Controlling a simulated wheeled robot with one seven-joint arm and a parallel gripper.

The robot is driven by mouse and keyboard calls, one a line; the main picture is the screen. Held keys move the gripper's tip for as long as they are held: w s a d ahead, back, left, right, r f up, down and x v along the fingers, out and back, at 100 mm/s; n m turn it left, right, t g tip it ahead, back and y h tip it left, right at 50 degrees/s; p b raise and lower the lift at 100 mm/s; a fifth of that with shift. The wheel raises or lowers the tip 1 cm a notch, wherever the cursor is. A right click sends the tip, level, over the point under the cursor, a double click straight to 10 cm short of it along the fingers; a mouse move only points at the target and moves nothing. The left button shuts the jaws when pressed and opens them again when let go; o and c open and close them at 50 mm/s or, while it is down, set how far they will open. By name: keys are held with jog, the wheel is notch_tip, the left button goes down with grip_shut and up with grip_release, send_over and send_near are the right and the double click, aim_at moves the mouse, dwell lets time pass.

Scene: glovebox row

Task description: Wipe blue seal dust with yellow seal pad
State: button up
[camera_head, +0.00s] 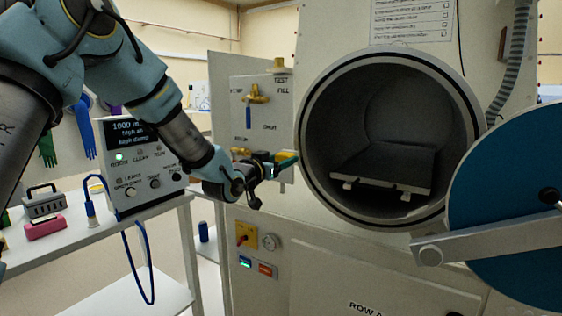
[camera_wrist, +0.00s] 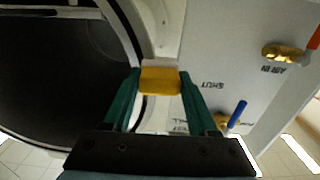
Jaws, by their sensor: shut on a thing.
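My gripper (camera_head: 283,162) is at the left edge of the round chamber opening. Its green fingers are shut on the yellow seal pad (camera_wrist: 160,80), which shows as a small yellow block between the fingertips in the wrist view. The pad is in front of the pale rim (camera_wrist: 140,35) of the opening; I cannot tell if it touches. The grey ring (camera_head: 312,172) around the opening shows in the head view. I cannot make out blue dust on it in either view. The stretch of rim behind the pad and fingers is hidden.
The round door (camera_head: 508,195) with a blue face stands swung open at the right, on a metal arm (camera_head: 485,240). A valve panel (camera_head: 240,88) with brass fittings is close left of the opening. A tray (camera_head: 382,189) lies inside. A side table (camera_head: 75,250) holds a meter box (camera_head: 145,160).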

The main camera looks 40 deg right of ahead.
jog(key=shift+w+d, duration=0.15)
jog(key=shift+d, duration=0.45)
